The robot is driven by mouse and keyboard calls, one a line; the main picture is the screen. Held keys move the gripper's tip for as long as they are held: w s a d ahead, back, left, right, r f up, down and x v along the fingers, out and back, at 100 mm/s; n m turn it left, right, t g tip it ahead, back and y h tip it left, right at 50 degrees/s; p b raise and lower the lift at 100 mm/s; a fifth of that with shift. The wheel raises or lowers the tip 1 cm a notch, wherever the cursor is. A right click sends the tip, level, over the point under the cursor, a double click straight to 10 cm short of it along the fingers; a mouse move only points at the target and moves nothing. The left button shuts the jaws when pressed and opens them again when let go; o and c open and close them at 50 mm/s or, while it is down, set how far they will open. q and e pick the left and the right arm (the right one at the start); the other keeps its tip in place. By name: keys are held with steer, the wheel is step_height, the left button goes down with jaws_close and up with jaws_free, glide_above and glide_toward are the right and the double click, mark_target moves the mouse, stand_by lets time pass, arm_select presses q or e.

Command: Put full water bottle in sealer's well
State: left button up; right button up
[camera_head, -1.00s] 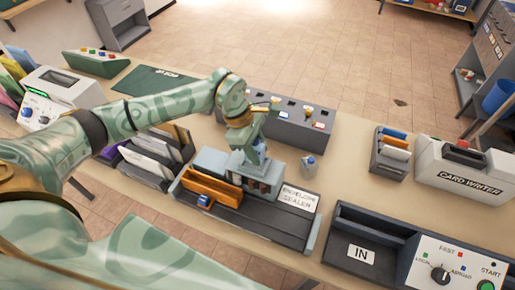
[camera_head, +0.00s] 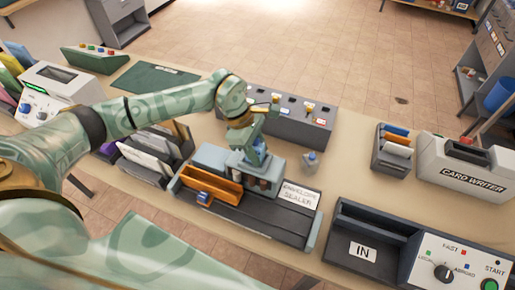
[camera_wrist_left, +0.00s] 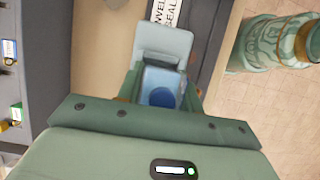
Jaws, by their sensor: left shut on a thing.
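The envelope sealer (camera_head: 279,219) is a long dark unit on the table with a label reading "ENVELOPE SEALER". My left gripper (camera_head: 256,160) points down over the back part of the sealer. It is shut on a blue bottle (camera_wrist_left: 162,96), which the left wrist view shows from above with a darker blue round cap between the fingers. The bottle's lower part is hidden, so I cannot tell whether it is inside the well. Another small bottle (camera_head: 310,164), greyish with a blue cap, stands on the table right of the gripper. My right gripper is not in view.
A grey switch box (camera_head: 297,122) is behind the gripper. Envelope racks (camera_head: 150,160) stand left. The card writer (camera_head: 468,165) and the IN tray (camera_head: 365,242) are at the right. Bare table lies between.

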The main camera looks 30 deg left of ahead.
arm_select(q)
steer(key=shift+f, duration=0.25)
steer(key=o, duration=1.1)
step_height(320, 180, up, 7)
steer(key=p, duration=0.5)
steer(key=shift+r, duration=0.1)
steer(key=shift+s, duration=0.1)
